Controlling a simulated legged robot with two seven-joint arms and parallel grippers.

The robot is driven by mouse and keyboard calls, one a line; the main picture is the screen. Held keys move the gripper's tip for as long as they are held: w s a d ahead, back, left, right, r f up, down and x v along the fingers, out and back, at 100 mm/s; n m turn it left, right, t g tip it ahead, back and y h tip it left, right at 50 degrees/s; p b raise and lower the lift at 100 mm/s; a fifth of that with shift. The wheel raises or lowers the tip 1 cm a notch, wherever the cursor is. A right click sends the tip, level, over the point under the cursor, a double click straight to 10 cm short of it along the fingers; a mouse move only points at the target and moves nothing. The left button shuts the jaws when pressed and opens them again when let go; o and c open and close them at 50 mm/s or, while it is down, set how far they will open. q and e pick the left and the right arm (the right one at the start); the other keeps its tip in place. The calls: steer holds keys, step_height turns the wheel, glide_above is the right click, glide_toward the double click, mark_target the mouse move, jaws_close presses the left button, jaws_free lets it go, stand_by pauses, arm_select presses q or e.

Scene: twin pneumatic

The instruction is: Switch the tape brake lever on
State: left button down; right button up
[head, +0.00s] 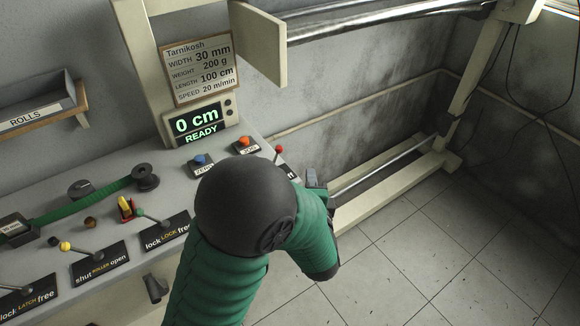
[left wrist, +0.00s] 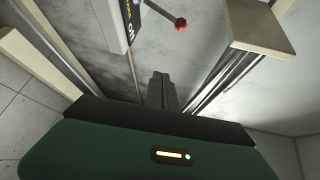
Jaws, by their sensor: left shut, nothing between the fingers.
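A lever with a red knob (head: 279,149) stands at the right end of the bench, largely hidden behind my left arm. Its dark label plate is mostly covered in the head view. In the left wrist view the red knob (left wrist: 181,24) is on a thin rod beside a dark plate with partly readable lettering, at the upper middle. I take it for the tape brake lever, though its full label is not readable. My left gripper (head: 312,178) is shut and empty, just off the bench's right end. In the wrist view its fingers (left wrist: 162,88) are together, apart from the knob.
Other levers have a green knob (head: 138,212) and a yellow knob (head: 65,246). A blue button (head: 200,159) and an orange button (head: 244,141) sit near a display (head: 197,124) reading 0 cm READY. Pale frame beams and a rail (head: 385,163) stand right of the bench.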

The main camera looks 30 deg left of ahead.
mark_target(276, 158)
arm_select(q)
steer(key=shift+s+a+r+m+y, duration=0.3)
steer(key=shift+s+a+r+y, duration=0.05)
steer(key=shift+a+y, duration=0.25)
steer(key=w+a, duration=0.1)
steer(key=a, duration=0.1)
steer(key=w+a+b, duration=0.1)
steer(key=w+a, duration=0.1)
steer(key=a, duration=0.1)
steer(key=w+a, duration=0.1)
steer(key=a, duration=0.2)
steer(key=shift+w, duration=0.35)
steer(key=shift+s, duration=0.1)
steer(key=shift+f, duration=0.1)
